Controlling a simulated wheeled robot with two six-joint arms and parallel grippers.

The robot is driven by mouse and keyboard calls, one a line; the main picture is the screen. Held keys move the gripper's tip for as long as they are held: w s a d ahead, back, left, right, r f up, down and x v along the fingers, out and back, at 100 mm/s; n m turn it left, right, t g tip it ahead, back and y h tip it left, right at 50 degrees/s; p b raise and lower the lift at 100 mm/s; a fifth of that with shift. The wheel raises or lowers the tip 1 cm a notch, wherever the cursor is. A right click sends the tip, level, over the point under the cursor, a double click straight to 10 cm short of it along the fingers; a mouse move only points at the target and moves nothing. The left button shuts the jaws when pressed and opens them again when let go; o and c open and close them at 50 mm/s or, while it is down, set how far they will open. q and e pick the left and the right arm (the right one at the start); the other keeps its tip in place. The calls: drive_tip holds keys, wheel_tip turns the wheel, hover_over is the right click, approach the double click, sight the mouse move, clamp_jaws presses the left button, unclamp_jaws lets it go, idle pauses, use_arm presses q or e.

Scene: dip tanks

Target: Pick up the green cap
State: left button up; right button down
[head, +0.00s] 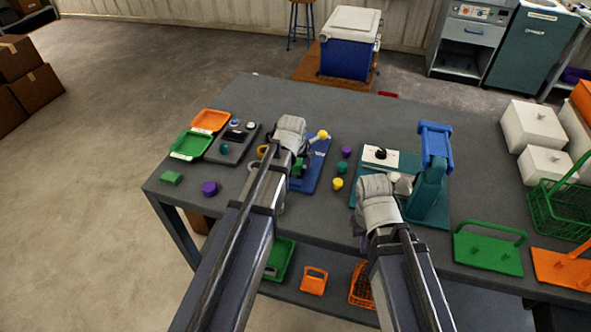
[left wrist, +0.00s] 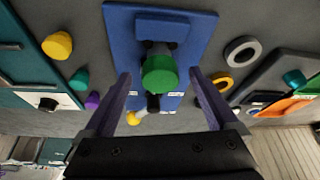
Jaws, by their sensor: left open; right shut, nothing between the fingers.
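The green cap (left wrist: 158,76) sits on a small mount on a blue board (left wrist: 190,28) in the left wrist view. In the head view the cap (head: 298,163) is partly hidden by my left arm. My left gripper (left wrist: 160,80) is open, its two fingers standing apart on either side of the cap in this view; I see no contact. In the head view my left gripper (head: 296,155) is over the blue board (head: 318,165). My right gripper (head: 402,184) is shut and empty beside the blue-topped teal stand.
A teal stand with a blue top (head: 436,145) rises at the right. Loose yellow, teal and purple pieces (head: 341,167) lie between the boards. Green tray (head: 191,145) and orange tray (head: 210,121) are at the left. A grey ring (left wrist: 243,51) lies beside the blue board.

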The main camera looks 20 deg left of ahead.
sight(295, 164)
use_arm(q)
drive_tip(key=shift+f, duration=0.1)
drive_tip(key=c, duration=1.4)
wheel_tip(295, 164, up, 14)
drive_tip(key=p, duration=1.4)
drive_tip(key=shift+r+p, duration=0.25)
drive_tip(key=shift+p, duration=0.15)
drive_tip(key=shift+f, duration=0.1)
